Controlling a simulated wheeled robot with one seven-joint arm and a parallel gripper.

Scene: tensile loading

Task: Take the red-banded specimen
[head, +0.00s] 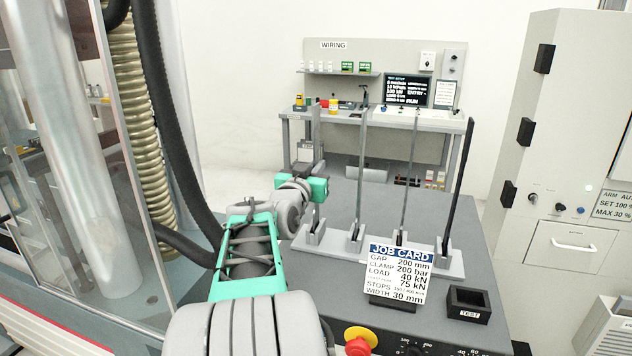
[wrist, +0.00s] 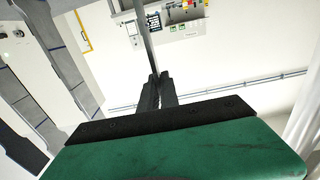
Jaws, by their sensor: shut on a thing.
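My gripper (head: 312,160) is at the left end of the specimen rack (head: 452,262) in the head view, partly hidden by my wrist. In the wrist view, its dark fingers (wrist: 155,90) are shut on a long thin grey strip specimen (wrist: 147,45). The strip runs up and away from the fingers. I cannot make out a red band on it. In the head view, the leftmost strip stands at the rack's left slot, largely behind my gripper. Other upright strips stand to its right: a grey one (head: 360,170), another grey one (head: 409,170) and a dark one (head: 459,180).
A job card (head: 397,272) stands in front of the rack, with a black TEST box (head: 468,304) to its right. A red knob (head: 358,346) is at the front edge. A glass-sided machine (head: 60,150) is at left, a wiring bench (head: 440,122) behind, a cabinet (head: 570,100) at right.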

